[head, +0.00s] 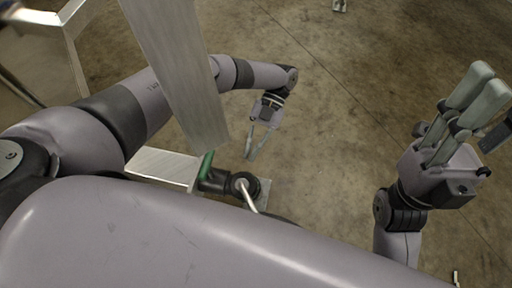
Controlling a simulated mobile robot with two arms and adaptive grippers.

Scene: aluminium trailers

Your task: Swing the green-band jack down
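The green-band jack (216,181) is at the lower middle of the head view, beside an aluminium beam. Its green band (206,164) is at the left end, and a dark body runs right to a round dark part. A thin pale rod (248,200) shows there; its lower end is hidden behind my own body. My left gripper (250,158) is just above and right of the jack, apart from it. Its fingers point down, with floor visible between them, and hold nothing. My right gripper (489,80) is far right, fingers up; its finger gap is unclear.
A wide aluminium upright (175,65) crosses in front of my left arm. A flat aluminium beam (162,168) lies left of the jack. More trailer frame (45,16) shows at the top left. The concrete floor (335,130) between the grippers is clear.

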